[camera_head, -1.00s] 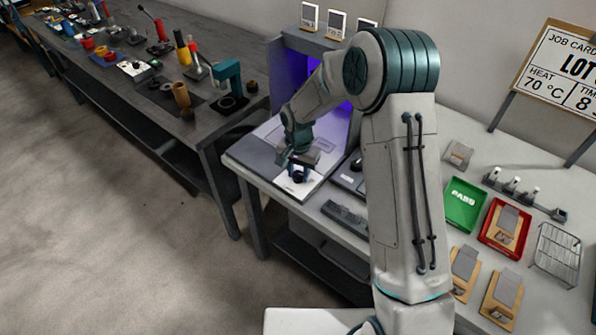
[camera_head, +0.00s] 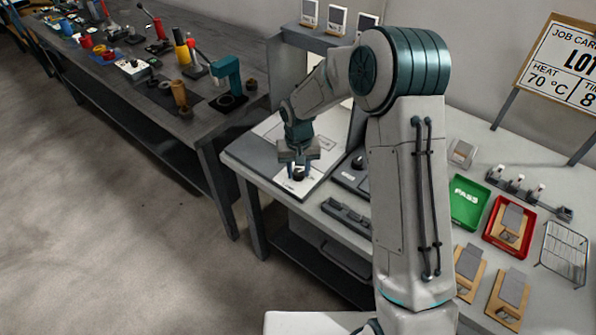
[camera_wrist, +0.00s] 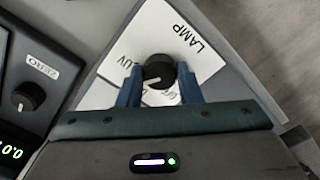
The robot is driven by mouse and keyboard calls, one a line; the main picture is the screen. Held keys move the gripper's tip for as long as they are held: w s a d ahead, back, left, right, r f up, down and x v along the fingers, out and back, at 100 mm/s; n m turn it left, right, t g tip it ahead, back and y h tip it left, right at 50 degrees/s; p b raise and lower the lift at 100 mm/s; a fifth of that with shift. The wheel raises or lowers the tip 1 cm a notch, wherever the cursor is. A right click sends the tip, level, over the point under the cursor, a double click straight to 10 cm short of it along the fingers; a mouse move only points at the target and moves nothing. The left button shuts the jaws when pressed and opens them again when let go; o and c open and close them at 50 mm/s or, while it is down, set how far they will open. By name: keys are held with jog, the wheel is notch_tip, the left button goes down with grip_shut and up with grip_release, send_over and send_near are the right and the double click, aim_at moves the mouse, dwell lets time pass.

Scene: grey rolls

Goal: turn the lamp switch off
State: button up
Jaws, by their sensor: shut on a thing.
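The lamp switch is a round black knob (camera_wrist: 158,70) with a white pointer mark, on a white plate (camera_wrist: 205,62) printed "LAMP" and "UV". Another label below the knob is partly covered. My gripper (camera_wrist: 159,82) has its two blue fingers on either side of the knob, shut on it. In the head view my gripper (camera_head: 299,168) points down over the knob (camera_head: 298,175) at the front of the lamp booth (camera_head: 318,40). The booth's interior shows no purple glow; my arm hides part of it.
Beside the plate is a unit with a second black knob (camera_wrist: 28,97) labelled "ZERO" and a lit display. On the right of the bench are a green tray (camera_head: 466,204), a red tray (camera_head: 508,226) and a wire rack (camera_head: 562,252). A dark tool bench (camera_head: 215,125) stands left.

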aim_at(298, 171)
jog(key=n, duration=0.4)
jog(key=shift+n+b, duration=0.3)
jog(key=n, duration=0.4)
jog(key=shift+w+r+n, duration=0.1)
jog(key=shift+n, duration=0.2)
jog(key=n, duration=0.4)
jog(key=shift+n+p, duration=0.3)
jog(key=shift+p, duration=0.05)
jog(key=shift+n+p, duration=0.5)
jog(key=shift+n, duration=1.5)
jog(key=o, duration=1)
jog(key=shift+c, duration=0.2)
notch_tip(298, 171, up, 14)
jog(key=shift+b, duration=0.35)
